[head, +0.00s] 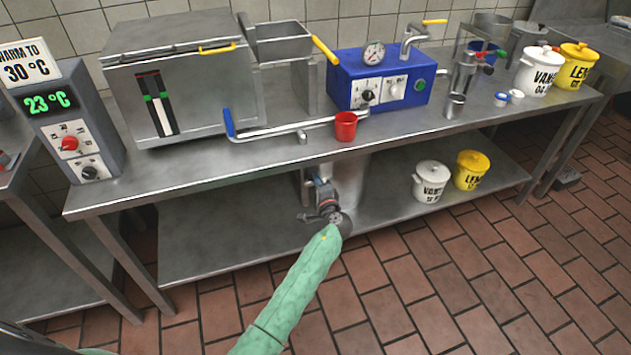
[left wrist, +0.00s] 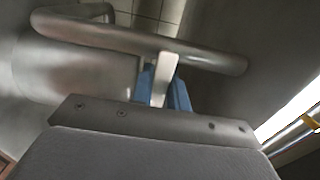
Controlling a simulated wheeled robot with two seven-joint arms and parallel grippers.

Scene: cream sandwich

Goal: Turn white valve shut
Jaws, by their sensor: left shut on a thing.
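The white valve handle (left wrist: 164,78) shows in the left wrist view as a small pale lever beneath a metal pipe (left wrist: 200,55). The blue fingertips of my left gripper (left wrist: 163,90) are on either side of it, shut on it. In the head view my left arm in its green sleeve reaches under the steel table, and my left gripper (head: 322,188) is by the pipework below the tabletop. The gripper and wrist hide most of the valve there. My right gripper is not in view.
The steel table (head: 200,170) has its top edge just above my left gripper. A red cup (head: 345,126) stands near that edge, by a blue-handled pipe (head: 265,131). White (head: 432,181) and yellow (head: 471,170) lidded pots stand on the lower shelf to the right. The tiled floor in front is clear.

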